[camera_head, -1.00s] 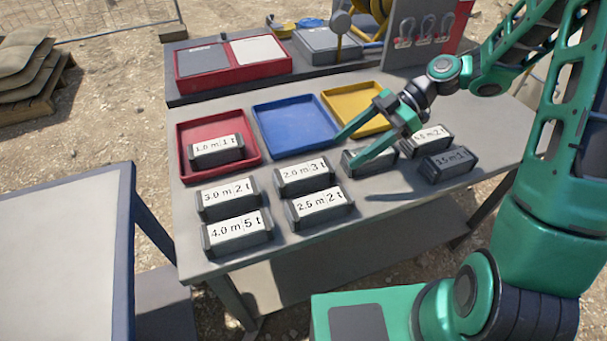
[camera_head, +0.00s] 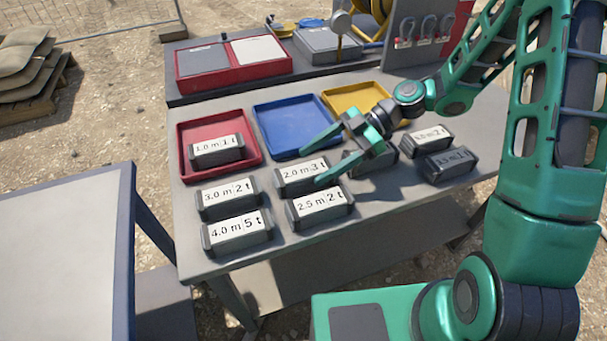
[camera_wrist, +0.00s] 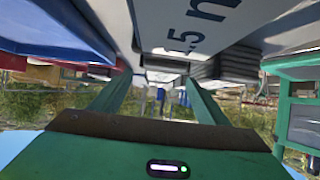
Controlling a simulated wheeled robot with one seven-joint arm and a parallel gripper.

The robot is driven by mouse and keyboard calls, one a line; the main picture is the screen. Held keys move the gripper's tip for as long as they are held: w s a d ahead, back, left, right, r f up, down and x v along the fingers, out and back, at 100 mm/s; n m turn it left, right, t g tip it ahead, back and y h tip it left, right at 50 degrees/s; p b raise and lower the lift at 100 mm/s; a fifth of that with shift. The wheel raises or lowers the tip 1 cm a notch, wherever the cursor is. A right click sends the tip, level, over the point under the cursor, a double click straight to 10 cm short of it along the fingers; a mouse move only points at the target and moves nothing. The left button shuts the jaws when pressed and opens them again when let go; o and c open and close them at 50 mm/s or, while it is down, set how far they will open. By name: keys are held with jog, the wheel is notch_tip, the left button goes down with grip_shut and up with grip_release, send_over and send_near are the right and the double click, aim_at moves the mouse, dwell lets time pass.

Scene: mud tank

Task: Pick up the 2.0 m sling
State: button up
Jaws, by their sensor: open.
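The 2.0 m sling is a dark block with a white label reading "2.0 m 3 t" (camera_head: 298,174). It lies on the grey table in front of the blue tray (camera_head: 290,126). My green gripper (camera_head: 311,166) is open and empty. In the head view its two fingers point left, with their tips over or beside the right end of that block; I cannot tell whether they touch it. The 2.0 m label is not readable there.
A "2.5 m 2 t" block (camera_head: 322,208) lies just in front. "3.0 m 2 t" (camera_head: 228,198) and "4.0 m 5 t" (camera_head: 237,232) blocks lie left. A "1.0 m 1 t" block sits in the red tray (camera_head: 188,175). Another block (camera_head: 385,163) is partly hidden behind my gripper.

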aim_at(297, 180)
jog(key=shift+x, duration=1.2)
jog(key=c, duration=1.4)
jog(key=shift+r, duration=0.1)
